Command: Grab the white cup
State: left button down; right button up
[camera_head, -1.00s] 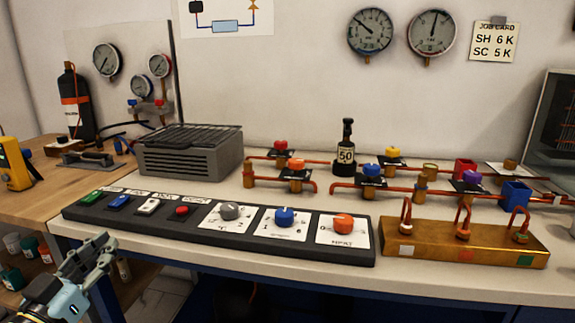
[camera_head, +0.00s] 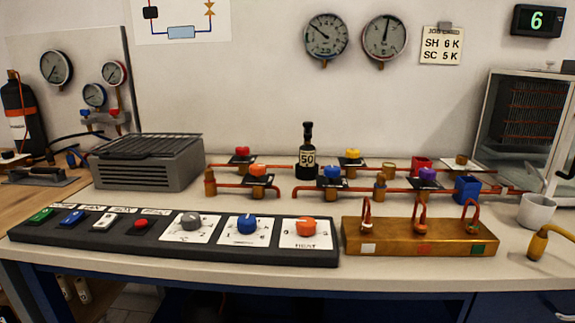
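The white cup (camera_head: 537,210) stands upright on the bench near the right edge of the head view. It is right of the brass block with copper loops and just behind a yellow-handled tool. Neither of my grippers shows in the head view now, so I cannot see where they are relative to the cup.
The yellow-handled tool (camera_head: 548,242) is close in front of the cup. The brass block (camera_head: 385,237) and a blue open box (camera_head: 467,189) stand to its left. A black control panel (camera_head: 120,238) lines the front left. A glass-fronted cabinet (camera_head: 520,115) stands behind.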

aim_at(535, 211)
jog(key=z, duration=1.35)
jog(key=i+u, duration=0.3)
jog(key=i+l+u, duration=0.1)
jog(key=u, duration=0.2)
jog(key=i, duration=0.05)
